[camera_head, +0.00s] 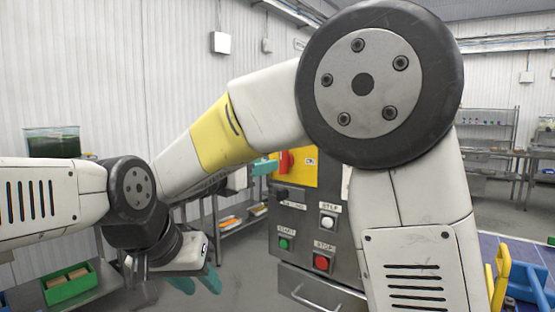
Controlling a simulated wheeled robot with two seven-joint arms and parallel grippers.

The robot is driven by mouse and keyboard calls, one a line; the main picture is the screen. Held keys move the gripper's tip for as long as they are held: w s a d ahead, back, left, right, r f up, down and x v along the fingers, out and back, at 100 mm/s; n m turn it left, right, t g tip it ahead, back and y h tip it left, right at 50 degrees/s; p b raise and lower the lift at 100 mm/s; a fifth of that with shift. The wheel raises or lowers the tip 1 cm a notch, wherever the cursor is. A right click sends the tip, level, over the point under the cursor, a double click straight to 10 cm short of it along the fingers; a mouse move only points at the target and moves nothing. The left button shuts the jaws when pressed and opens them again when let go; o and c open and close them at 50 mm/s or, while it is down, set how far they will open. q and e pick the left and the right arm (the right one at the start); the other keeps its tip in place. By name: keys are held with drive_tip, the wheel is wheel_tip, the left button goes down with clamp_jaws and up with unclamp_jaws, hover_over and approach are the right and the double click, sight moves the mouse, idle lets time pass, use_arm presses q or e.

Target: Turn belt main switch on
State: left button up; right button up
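The control panel (300,232) stands in the middle, partly hidden by my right arm. Near its top is a yellow plate (304,172) with a red switch (286,162), which looks like the main switch. My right arm reaches across from the right, and the teal fingertips of my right gripper (265,167) are just left of the red switch. I cannot tell whether they touch it or how far apart they are. My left gripper (196,281) is low at the left, away from the panel, its two teal fingers apart and empty.
The panel also has a green START button (284,244), a red STOP button (321,262) and a white STEP button (327,223). Shelves with a green crate (70,284) stand at lower left. Blue and yellow items (520,283) are at lower right.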

sight(281, 159)
drive_tip(key=x, duration=0.7)
drive_tip(key=shift+w+d, duration=0.2)
drive_tip(key=shift+w, duration=0.05)
clamp_jaws()
